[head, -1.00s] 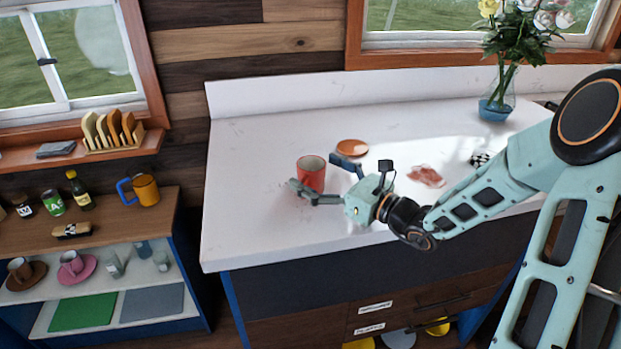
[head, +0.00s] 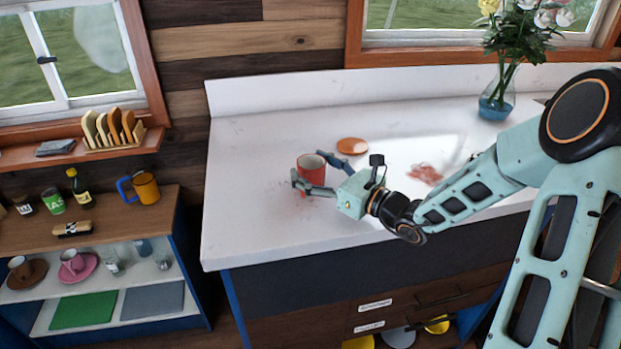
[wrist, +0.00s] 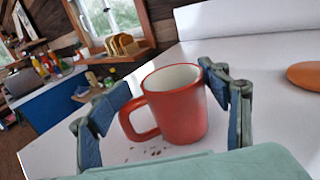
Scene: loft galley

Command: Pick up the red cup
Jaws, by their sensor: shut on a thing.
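The red cup (head: 311,170) stands upright on the white counter, with a pale inside. In the wrist view the red cup (wrist: 178,108) sits between the two fingers, its handle toward the left finger. My gripper (head: 314,173) is shut on the cup, with one finger on its near side and one on its far side. In the wrist view my gripper (wrist: 165,118) has its right finger against the cup's wall and its left finger near the handle. I cannot tell whether the cup's base has left the counter.
An orange-brown disc (head: 352,146) lies just behind the cup. A reddish patterned thing (head: 425,173) lies to the right, partly near my arm. A glass vase with flowers (head: 496,104) stands at the back right. The counter's left part is clear.

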